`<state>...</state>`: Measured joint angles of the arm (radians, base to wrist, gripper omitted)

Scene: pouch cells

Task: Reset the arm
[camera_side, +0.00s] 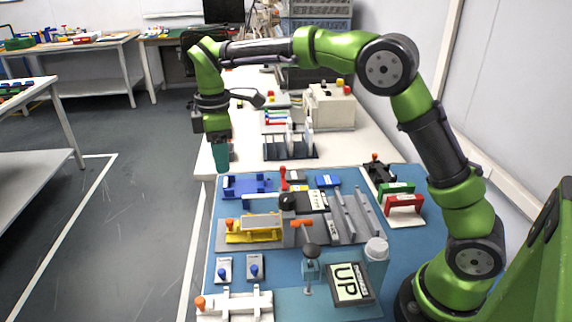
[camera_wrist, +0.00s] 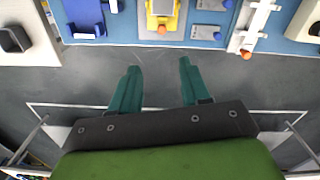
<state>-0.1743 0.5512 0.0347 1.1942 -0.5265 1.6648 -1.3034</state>
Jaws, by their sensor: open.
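My gripper (camera_side: 221,160) hangs fingers-down at the left edge of the bench in the side view, above and left of the blue mat (camera_side: 345,190). In the wrist view the two teal fingers of my gripper (camera_wrist: 159,66) are spread apart. Nothing is between them, and grey floor shows below. A yellow fixture with a flat grey piece on top (camera_side: 260,222) sits on the mat. A blue fixture (camera_side: 248,187) lies behind it, close below and right of my gripper. My gripper touches nothing.
A grey rack (camera_side: 288,146) and beige box (camera_side: 331,106) stand behind.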

